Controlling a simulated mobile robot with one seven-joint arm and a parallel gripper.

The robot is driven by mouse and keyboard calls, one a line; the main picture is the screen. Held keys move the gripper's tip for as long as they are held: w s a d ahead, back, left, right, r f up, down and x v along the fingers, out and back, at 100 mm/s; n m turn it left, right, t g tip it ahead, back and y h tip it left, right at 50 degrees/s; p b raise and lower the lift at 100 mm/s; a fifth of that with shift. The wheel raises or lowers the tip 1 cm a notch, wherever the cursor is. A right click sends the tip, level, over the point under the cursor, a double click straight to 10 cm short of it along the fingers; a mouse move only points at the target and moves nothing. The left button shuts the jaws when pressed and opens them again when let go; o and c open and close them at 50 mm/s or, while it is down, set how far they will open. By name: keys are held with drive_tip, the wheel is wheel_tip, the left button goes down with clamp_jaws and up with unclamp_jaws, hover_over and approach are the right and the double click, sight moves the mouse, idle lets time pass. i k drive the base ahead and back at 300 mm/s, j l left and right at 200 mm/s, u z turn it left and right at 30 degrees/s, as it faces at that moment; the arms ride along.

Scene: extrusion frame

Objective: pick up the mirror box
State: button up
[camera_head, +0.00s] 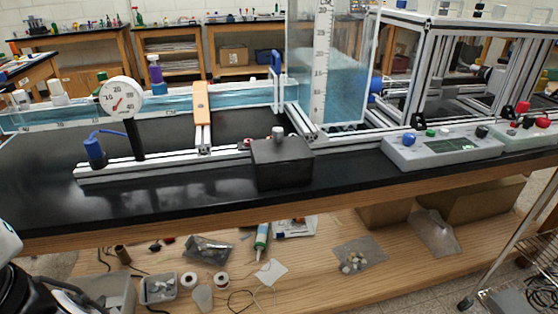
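A dark grey box (282,164) sits on the black benchtop near its front edge, at the middle of the camera_head view. It has plain dark faces and a small grey knob (277,133) at its top rear. It is the only box of this kind on the bench and seems to be the mirror box, though no mirror face shows. It stands upright, in front of the metal extrusion rail. A white and black part of my arm shows at the lower left edge, well away from the box. My gripper's fingers are not visible.
A round dial gauge (121,97) on a post stands left of the box. A clear water tank (330,65) rises behind it. A grey control panel (443,146) with coloured knobs lies to the right. The black benchtop (150,205) is clear at front left. A wooden lower shelf holds small items.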

sight(300, 173)
drive_tip(key=i+j+z, duration=0.1)
drive_tip(key=j+z, duration=0.25)
drive_tip(key=i+j+z, duration=0.1)
drive_tip(key=z, duration=0.25)
drive_tip(key=i+j, duration=0.1)
drive_tip(key=i, duration=0.3)
